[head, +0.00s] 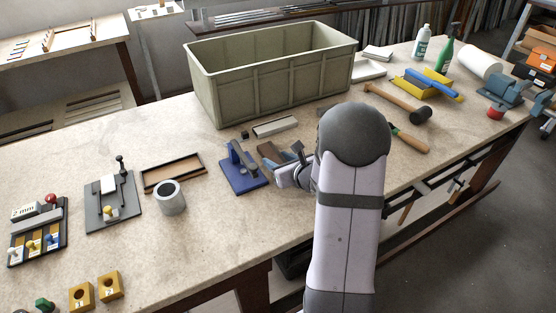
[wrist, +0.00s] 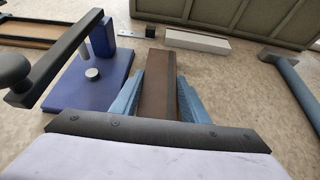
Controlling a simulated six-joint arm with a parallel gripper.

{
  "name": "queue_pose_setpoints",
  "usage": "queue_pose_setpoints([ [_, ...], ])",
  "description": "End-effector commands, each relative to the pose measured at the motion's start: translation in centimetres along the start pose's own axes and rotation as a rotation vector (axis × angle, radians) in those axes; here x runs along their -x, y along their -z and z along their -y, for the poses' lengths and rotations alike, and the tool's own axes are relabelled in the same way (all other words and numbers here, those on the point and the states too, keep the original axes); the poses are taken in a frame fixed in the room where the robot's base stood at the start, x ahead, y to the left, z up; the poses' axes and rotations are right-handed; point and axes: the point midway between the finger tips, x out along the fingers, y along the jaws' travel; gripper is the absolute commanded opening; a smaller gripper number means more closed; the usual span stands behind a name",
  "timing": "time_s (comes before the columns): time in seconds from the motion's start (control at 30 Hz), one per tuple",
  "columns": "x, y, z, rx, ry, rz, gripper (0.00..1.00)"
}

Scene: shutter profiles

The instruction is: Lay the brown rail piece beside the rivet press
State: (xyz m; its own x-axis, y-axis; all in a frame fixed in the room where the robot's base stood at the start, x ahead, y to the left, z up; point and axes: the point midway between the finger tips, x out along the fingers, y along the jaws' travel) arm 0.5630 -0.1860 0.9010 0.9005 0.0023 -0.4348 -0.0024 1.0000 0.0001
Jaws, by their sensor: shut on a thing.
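The brown rail piece (wrist: 157,90) lies lengthwise between the two blue fingers of my gripper (wrist: 161,84) in the wrist view. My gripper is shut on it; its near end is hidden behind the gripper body. In the head view the rail piece (head: 269,152) shows partly at my gripper (head: 284,163), the rest hidden by my arm. The rivet press (head: 243,170), with a blue base and a dark lever, stands just left of my gripper. It also fills the left of the wrist view (wrist: 98,88). I cannot tell whether the rail piece touches the bench.
A pale bar (head: 275,127) lies behind the rail piece, before a large green-grey crate (head: 270,75). A brown-bottomed tray (head: 173,172) and grey cylinder (head: 171,198) stand left of the press. A mallet (head: 400,102) lies right.

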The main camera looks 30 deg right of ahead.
Motion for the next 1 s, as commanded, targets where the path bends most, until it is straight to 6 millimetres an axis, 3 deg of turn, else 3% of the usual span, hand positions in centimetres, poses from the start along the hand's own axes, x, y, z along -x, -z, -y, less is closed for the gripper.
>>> queue_pose_setpoints([
  [0.3, -0.2, 0.4, 0.0, 0.001, 0.0, 0.001, 0.18],
  [0.33, -0.1, 0.3, 0.0, 0.0, 0.0, 0.0, 0.48],
  [0.4, -0.1, 0.3, 0.0, 0.0, 0.0, 0.0, 0.6],
  [0.87, 0.1, -0.2, 0.0, -0.001, 0.0, -0.001, 0.6],
  [1.0, 1.5, -0.1, 0.1, 0.0, 0.002, 0.001, 0.6],
])
